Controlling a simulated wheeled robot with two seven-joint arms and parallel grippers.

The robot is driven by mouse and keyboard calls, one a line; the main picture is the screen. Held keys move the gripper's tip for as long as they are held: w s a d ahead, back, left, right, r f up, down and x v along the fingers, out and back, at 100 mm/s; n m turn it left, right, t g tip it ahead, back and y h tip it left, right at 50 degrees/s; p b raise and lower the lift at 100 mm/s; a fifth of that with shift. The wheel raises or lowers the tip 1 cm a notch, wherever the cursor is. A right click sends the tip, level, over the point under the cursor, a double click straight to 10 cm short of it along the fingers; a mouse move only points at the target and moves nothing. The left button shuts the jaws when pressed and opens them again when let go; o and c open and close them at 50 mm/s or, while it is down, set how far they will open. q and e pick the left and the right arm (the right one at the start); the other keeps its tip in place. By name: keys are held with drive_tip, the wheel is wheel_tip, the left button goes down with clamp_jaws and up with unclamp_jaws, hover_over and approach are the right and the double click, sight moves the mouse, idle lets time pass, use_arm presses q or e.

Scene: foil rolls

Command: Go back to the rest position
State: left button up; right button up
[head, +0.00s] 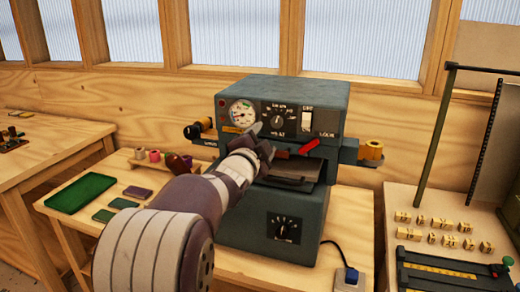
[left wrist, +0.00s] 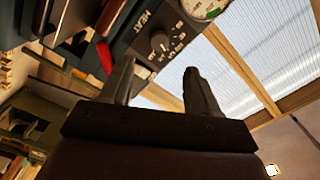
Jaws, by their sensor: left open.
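My left gripper (head: 262,146) is in front of the grey-blue foil press (head: 270,228), level with the area below its dial panel. Its arm comes up from the bottom of the head view and hides part of the press. In the left wrist view the two fingers (left wrist: 160,80) stand apart with nothing between them. A golden foil roll (head: 372,150) sits on the press's right bracket, and a dark and golden spool (head: 194,130) is at its left side. My right gripper is not in view.
A red lever (head: 309,147) sticks out of the press close to my gripper. A green tray (head: 81,193) and small coloured rolls (head: 154,156) are on the bench to the left. Several small wooden blocks (head: 449,241) lie on the right table beside a tall green frame (head: 437,135).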

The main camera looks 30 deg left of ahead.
use_arm(q)
drive_tip(key=shift+v, duration=0.85)
drive_tip(key=s+d+f+n+g+p, duration=0.1)
drive_tip(key=s+f+n+g, duration=0.2)
drive_tip(key=f, duration=0.3)
drive_tip(key=s+d+f+n+g+h+p, duration=0.1)
drive_tip(key=s+d+f+n+g, duration=0.15)
drive_tip(key=f, duration=0.35)
drive_tip(key=s+d+f+n+g+p, duration=0.1)
drive_tip(key=s+f+n+g, duration=0.3)
drive_tip(key=f, duration=0.2)
drive_tip(key=s+d+f+g+h+p, duration=0.3)
drive_tip(key=s+d+f+g+p, duration=0.1)
drive_tip(key=s+d, duration=0.9)
drive_tip(key=shift+s+d+g+p, duration=0.4)
drive_tip(key=shift+d+g, duration=0.3)
drive_tip(key=shift+g, duration=0.55)
